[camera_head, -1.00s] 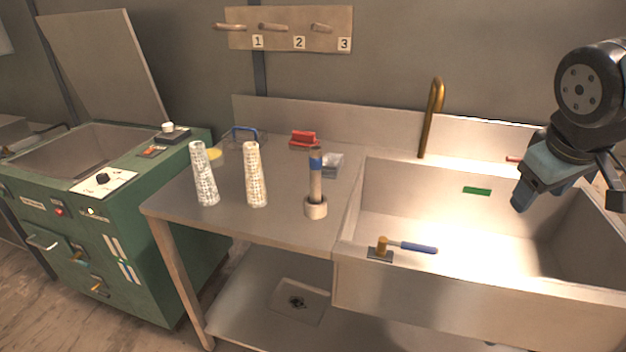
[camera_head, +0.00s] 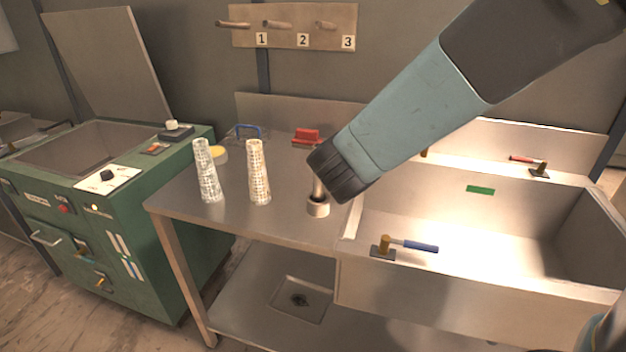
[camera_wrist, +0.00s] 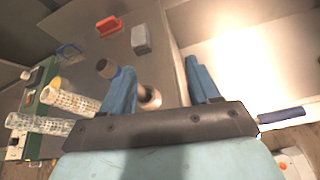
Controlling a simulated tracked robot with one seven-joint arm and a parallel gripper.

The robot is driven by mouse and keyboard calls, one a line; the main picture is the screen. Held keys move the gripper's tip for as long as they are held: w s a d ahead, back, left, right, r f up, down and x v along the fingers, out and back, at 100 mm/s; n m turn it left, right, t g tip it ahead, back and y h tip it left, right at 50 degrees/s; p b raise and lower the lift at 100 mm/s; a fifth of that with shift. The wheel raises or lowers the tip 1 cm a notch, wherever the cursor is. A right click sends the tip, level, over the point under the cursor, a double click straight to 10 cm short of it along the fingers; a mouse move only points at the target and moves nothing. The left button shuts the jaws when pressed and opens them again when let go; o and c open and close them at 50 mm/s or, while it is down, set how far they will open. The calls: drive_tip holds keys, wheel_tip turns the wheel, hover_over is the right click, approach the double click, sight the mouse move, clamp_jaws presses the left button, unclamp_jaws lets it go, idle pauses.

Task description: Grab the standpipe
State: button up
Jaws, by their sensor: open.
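The standpipe (camera_head: 318,187) is a slim upright pipe in a pale round base (camera_head: 318,208) on the steel counter, left of the sink. In the head view, the dark end of my arm (camera_head: 338,172) covers its upper part. In the wrist view, the standpipe's dark round top (camera_wrist: 105,68) and a bit of its blue band show left of my left finger, which hides part of it. The base (camera_wrist: 150,97) shows between the fingers. My gripper (camera_wrist: 160,70) is open and empty, close above the standpipe. Whether a finger touches it I cannot tell.
Two white perforated cones (camera_head: 206,172) (camera_head: 258,172) stand left on the counter (camera_head: 285,228). A red block (camera_head: 306,136) lies behind. The sink (camera_head: 490,285) is right, with a blue-handled hammer (camera_head: 415,245) on its front rim. A green machine (camera_head: 110,240) stands left.

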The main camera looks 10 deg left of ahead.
sight(318, 179)
drive_tip(key=s+a+f+n+y, duration=0.25)
drive_tip(key=a+n, duration=0.25)
drive_tip(key=a, duration=0.3)
drive_tip(key=r+x, duration=0.1)
drive_tip(key=x, duration=1.2)
drive_tip(key=shift+w+t, duration=0.3)
drive_tip(key=shift+w, duration=0.25)
drive_tip(key=shift+d, duration=0.15)
drive_tip(key=shift+c, duration=0.3)
clamp_jaws()
